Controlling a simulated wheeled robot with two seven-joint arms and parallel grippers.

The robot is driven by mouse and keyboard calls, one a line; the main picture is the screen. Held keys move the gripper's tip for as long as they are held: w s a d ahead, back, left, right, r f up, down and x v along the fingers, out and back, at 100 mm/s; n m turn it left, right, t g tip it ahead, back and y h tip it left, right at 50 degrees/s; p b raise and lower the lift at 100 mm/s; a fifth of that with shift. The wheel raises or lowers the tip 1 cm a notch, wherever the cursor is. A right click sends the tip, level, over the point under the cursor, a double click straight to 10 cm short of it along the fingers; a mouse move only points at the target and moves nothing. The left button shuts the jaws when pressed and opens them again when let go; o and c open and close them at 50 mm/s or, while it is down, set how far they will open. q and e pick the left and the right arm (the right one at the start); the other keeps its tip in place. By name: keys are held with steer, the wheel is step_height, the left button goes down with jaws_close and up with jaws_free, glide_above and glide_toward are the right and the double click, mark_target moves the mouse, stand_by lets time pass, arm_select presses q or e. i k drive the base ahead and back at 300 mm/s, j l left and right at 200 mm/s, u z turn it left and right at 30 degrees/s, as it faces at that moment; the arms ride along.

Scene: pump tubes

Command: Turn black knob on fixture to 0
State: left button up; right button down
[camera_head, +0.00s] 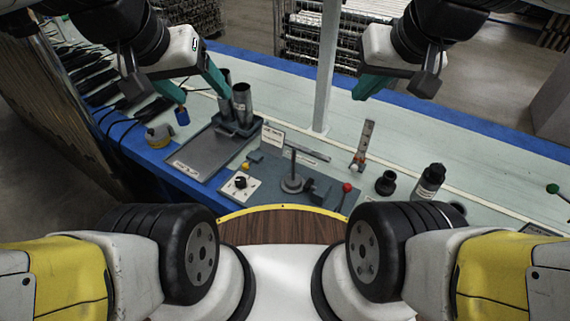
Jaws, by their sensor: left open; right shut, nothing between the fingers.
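The black knob (240,182) sits on a small white panel with markings at the left front of the grey fixture (268,178). The markings are too small to read, so I cannot tell which value the knob points to. A yellow button is next to the panel. My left gripper (206,98) is open and empty, above the grey tray area, up and left of the knob. My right gripper (359,96) is shut and empty, over the table up and right of the knob. Both are well apart from the fixture.
A grey tray (205,163) with two upright dark tubes (242,104) stands left of the fixture. The fixture carries a vertical post (293,165) and a red-tipped lever (346,188). A black bottle (430,181) stands to the right. The right tabletop is mostly free.

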mark_target(240, 180)
steer(key=j, duration=1.5)
steer(key=k+u, duration=0.05)
steer(key=k, duration=0.05)
